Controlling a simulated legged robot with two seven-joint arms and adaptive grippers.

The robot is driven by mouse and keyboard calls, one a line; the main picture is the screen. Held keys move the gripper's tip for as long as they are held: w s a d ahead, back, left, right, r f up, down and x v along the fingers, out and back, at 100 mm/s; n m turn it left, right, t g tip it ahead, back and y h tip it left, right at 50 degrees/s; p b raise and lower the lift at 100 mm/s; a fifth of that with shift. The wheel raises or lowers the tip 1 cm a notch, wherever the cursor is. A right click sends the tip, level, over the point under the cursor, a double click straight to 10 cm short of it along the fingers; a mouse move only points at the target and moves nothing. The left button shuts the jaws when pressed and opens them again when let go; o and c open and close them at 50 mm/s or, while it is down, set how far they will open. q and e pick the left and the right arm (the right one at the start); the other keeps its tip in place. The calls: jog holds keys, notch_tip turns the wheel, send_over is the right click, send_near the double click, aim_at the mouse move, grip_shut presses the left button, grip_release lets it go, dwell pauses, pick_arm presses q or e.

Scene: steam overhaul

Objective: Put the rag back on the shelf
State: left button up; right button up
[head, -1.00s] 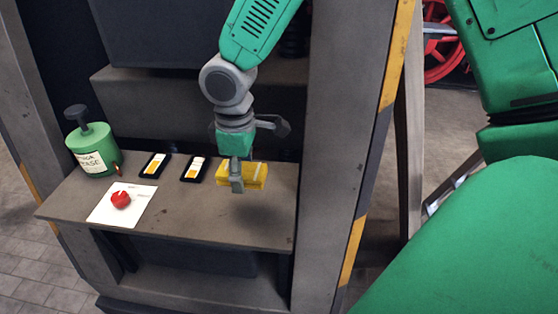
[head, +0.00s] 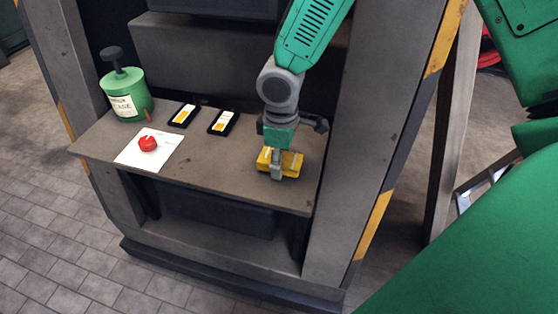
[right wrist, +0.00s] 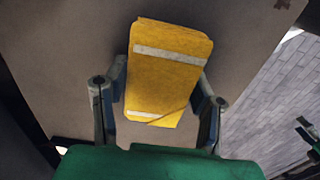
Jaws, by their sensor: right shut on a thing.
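The rag is a folded yellow cloth with pale stripes (head: 292,162); it also shows in the right wrist view (right wrist: 172,85). My right gripper (head: 276,172) points down and is shut on the rag, with a finger on either side of it in the right wrist view (right wrist: 157,110). The rag is over the right part of the grey shelf (head: 215,160), near its front edge. I cannot tell whether it touches the shelf. My left gripper is not in view.
On the shelf stand a green grease can (head: 124,98), two dark cases with yellow-white labels (head: 183,115) (head: 223,122), and a red knob (head: 148,144) on a white sheet (head: 160,159). A grey post (head: 375,120) rises at the shelf's right. The shelf's front middle is clear.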

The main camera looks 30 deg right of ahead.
jog(key=shift+s+d, duration=0.1)
jog(key=shift+d, duration=0.45)
jog(key=o, duration=1.1)
jog(key=shift+a, duration=0.5)
jog(key=shift+a+r, duration=0.15)
jog(key=shift+r, duration=0.45)
pick_arm(q)
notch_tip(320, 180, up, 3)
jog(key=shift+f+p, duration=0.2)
jog(key=shift+p, duration=1.05)
pick_arm(e)
notch_tip(320, 180, up, 11)
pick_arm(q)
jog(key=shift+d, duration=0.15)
